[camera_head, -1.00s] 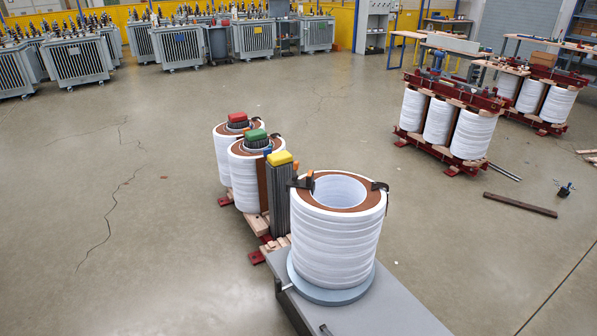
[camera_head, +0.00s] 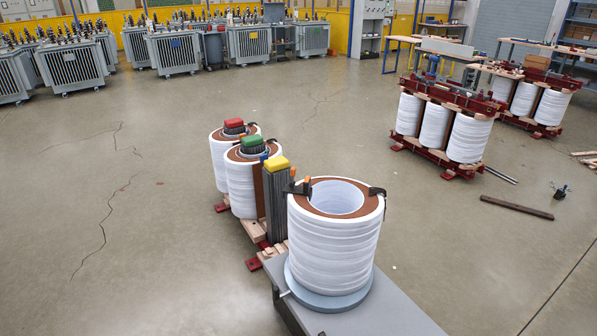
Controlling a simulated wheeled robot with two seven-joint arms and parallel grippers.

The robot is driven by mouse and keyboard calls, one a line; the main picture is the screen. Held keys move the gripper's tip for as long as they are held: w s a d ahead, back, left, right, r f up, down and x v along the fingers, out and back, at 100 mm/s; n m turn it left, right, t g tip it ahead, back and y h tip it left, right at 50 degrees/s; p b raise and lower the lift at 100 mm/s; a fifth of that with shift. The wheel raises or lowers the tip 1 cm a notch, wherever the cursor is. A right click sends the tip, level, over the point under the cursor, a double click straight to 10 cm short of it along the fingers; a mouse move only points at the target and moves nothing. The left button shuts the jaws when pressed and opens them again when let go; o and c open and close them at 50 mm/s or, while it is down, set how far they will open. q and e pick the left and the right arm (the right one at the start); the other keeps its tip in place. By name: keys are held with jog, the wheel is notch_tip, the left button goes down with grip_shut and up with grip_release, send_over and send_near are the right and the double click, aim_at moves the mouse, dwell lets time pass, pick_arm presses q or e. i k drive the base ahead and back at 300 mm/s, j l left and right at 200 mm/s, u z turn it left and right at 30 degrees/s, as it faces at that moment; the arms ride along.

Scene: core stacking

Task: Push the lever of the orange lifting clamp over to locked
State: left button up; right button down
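A large white coil (camera_head: 330,250) with a brown top ring stands upright on a round grey-blue plate (camera_head: 342,303) on a grey stand (camera_head: 385,315). Two dark clamps grip its rim, a left one (camera_head: 298,188) and a right one (camera_head: 377,191). A tiny orange piece (camera_head: 307,180) shows at the left clamp. I cannot tell whether it is the orange clamp's lever, or whether it is locked. Neither of my grippers is in view.
Behind the coil, a dark laminated post with a yellow cap (camera_head: 276,163) stands beside two more white coils with green (camera_head: 252,141) and red (camera_head: 233,123) caps. Red-framed transformers (camera_head: 437,125) stand back right.

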aim_at(305, 189)
jog(key=i+j+z, duration=0.1)
jog(key=i+j, duration=0.25)
jog(key=i, duration=0.25)
jog(key=i+j, duration=0.35)
jog(key=i, duration=0.2)
jog(key=i+z, duration=0.1)
jog(key=z, duration=1.65)
